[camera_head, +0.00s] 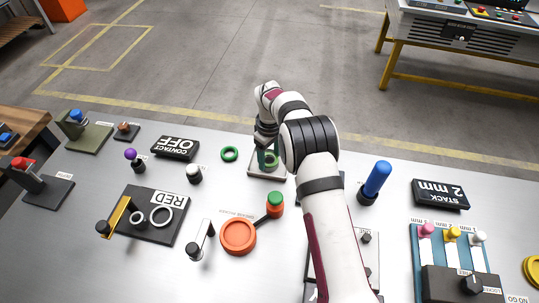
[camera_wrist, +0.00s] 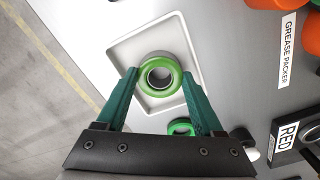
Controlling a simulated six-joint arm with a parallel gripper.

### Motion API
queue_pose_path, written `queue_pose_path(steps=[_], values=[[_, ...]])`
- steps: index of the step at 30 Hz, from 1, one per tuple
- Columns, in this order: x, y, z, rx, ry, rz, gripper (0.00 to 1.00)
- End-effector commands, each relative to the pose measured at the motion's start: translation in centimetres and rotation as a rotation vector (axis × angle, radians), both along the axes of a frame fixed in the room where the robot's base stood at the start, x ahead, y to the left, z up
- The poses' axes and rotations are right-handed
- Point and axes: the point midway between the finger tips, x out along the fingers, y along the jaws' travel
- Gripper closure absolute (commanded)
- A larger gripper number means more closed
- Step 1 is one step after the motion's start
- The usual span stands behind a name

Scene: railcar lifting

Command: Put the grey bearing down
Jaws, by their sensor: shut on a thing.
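My gripper (camera_wrist: 160,76) is shut on a bearing (camera_wrist: 174,69), its two green fingers on either side of it. The bearing looks green on its outer ring and grey inside, with an open bore. It is over the shallow pale tray (camera_wrist: 124,49); I cannot tell whether it touches the tray floor. In the head view the tray (camera_head: 256,172) is at the middle of the table's far side, and my arm partly covers it and the bearing. Two plain grey rings (camera_head: 161,207) lie on the black RED board (camera_head: 150,235).
A loose green ring (camera_head: 229,154) lies just left of the tray. A white-topped knob (camera_head: 194,172) and the CONTACT OFF block (camera_head: 174,148) are farther left. The orange grease packer (camera_head: 238,236) is nearer. A blue handle (camera_head: 376,178) stands to the right.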

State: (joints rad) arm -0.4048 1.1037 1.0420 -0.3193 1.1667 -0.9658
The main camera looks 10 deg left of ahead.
Motion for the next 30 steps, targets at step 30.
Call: queue_pose_path(steps=[30], values=[[0.0,0.0,12.3,0.0,0.0,0.001,0.19]])
